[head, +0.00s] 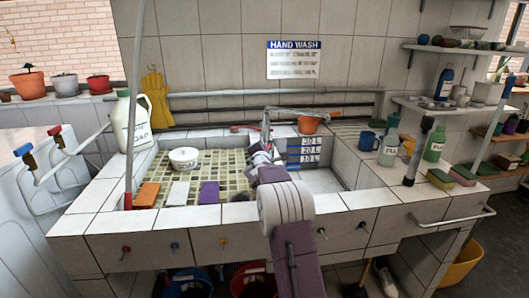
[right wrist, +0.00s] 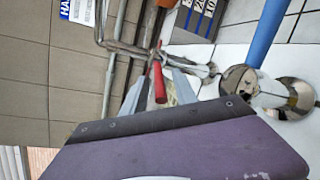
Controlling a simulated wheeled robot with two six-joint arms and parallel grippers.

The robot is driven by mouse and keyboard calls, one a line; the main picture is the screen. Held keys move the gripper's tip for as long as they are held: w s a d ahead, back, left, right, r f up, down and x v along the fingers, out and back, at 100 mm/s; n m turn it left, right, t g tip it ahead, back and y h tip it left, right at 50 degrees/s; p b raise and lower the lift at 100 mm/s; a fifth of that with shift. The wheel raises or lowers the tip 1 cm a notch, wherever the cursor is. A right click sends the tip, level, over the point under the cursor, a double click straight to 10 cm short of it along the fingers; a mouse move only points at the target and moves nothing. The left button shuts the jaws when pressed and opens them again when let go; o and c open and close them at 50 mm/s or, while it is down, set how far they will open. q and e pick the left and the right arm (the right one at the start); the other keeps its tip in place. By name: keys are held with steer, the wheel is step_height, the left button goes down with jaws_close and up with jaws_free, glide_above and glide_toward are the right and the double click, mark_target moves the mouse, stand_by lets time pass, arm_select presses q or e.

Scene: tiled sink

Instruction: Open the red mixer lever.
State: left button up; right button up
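In the right wrist view a red lever (right wrist: 158,82) stands out from chrome pipework (right wrist: 130,45). My right gripper (right wrist: 158,95) has its two grey fingers apart, with the red lever showing between them; I cannot tell whether either finger touches it. In the head view my right arm reaches over the sink's front edge, and its gripper (head: 262,150) is near the chrome tap (head: 265,122) at the back. A small red handle (head: 243,127) shows left of this tap. The arm partly hides the basin and fingertips. My left gripper is not in view.
A white bowl (head: 184,158) stands on the grating, with an orange sponge (head: 147,195) and other blocks in front. An orange pot (head: 309,124) is right of the tap. In the right wrist view a blue bar (right wrist: 265,30) rises beside a chrome dome (right wrist: 240,80).

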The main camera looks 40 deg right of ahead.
steer(key=b+v, duration=0.2)
steer(key=v, duration=0.7)
steer(key=shift+c, duration=0.2)
